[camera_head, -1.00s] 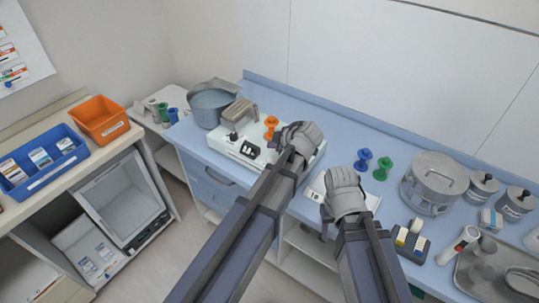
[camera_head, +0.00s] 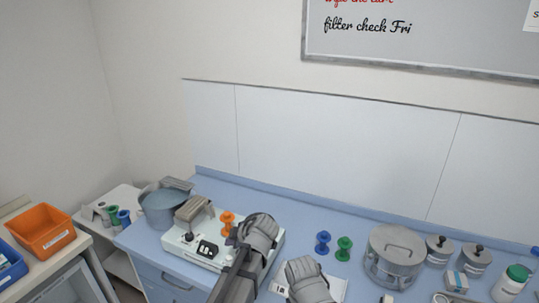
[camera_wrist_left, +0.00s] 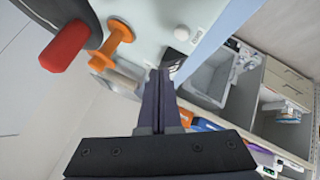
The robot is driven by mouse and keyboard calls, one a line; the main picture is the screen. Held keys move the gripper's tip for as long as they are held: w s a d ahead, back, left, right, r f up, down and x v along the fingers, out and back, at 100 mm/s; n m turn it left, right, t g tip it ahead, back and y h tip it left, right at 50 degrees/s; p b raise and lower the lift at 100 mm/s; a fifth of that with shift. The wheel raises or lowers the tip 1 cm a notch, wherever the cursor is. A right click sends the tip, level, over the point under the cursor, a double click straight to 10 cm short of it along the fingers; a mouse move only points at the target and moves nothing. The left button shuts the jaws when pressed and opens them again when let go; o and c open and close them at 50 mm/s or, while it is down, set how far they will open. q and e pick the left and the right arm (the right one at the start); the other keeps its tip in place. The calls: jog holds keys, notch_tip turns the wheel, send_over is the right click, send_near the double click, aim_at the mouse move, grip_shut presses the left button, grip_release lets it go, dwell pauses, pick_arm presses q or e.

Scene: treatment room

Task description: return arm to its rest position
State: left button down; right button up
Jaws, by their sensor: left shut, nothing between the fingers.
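My left gripper (camera_head: 258,235) is over the right part of a white device (camera_head: 193,254) on the blue counter. In the left wrist view its fingers (camera_wrist_left: 162,75) are shut with nothing between them. An orange spool (camera_head: 227,222) stands on the device just left of this gripper; it also shows in the wrist view (camera_wrist_left: 115,42), apart from the fingers. My right gripper (camera_head: 308,282) is lower and to the right, over a white flat item (camera_head: 335,290) near the bottom edge. Its fingers are hidden, so its opening does not show.
Blue (camera_head: 323,242) and green (camera_head: 344,248) spools stand right of the grippers. A lidded steel pot (camera_head: 393,258) and several canisters are farther right. A grey-blue pot (camera_head: 162,208) stands left. The counter's back strip (camera_head: 290,215) is clear before the wall panels.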

pick_arm(q)
jog(key=s+d+f+m+g+h, duration=0.3)
jog(key=s+d+m, duration=0.3)
jog(key=s+m, duration=0.5)
jog(key=s+d+f+m+g+h, duration=0.2)
jog(key=s+d+m, duration=0.4)
jog(key=s+m, duration=0.5)
jog(key=shift+s+f+m+g+h, duration=0.3)
jog(key=shift+s+f+g+h, duration=0.1)
jog(key=shift+s+f, duration=0.2)
jog(key=c, duration=1.6)
grip_release()
jog(key=shift+w, duration=0.1)
